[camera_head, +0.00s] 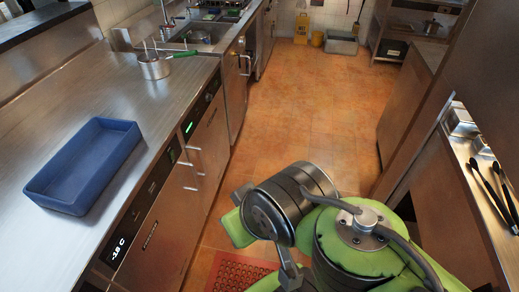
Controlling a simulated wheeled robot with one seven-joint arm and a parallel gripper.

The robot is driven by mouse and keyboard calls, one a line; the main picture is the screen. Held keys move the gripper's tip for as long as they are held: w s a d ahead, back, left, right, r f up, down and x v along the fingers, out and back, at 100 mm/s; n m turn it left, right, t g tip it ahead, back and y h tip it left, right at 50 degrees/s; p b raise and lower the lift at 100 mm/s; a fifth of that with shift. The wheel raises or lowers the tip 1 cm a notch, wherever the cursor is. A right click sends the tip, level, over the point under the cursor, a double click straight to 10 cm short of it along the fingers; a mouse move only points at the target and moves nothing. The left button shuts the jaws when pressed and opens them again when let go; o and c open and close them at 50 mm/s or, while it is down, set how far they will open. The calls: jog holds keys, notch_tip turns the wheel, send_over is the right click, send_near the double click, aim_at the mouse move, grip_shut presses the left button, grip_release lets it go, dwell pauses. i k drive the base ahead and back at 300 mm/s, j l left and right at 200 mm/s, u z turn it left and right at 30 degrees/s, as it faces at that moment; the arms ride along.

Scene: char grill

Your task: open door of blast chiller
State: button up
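The blast chiller appears to be the steel undercounter unit along the left, with a dark control strip on its front showing a temperature readout (118,248). Its brown-steel front doors (165,232) look shut, seen at a steep angle. Which handle belongs to the chiller door is hard to tell. My green and black arm fills the lower middle, right of the doors and apart from them. My gripper is not clearly visible; the arm's own links seem to hide it.
A blue tray (85,165) and a small pot (154,68) sit on the steel counter (60,250). A red mat (238,273) lies on the tiled floor (285,110), which is clear further down the aisle. Another counter with tongs (490,190) bounds the right side.

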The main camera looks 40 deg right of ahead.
aim_at(208, 148)
jog(key=z, duration=0.55)
jog(key=i+j, duration=0.1)
jog(key=i, duration=0.5)
jog(key=i+j+u, duration=0.1)
jog(key=i, duration=0.5)
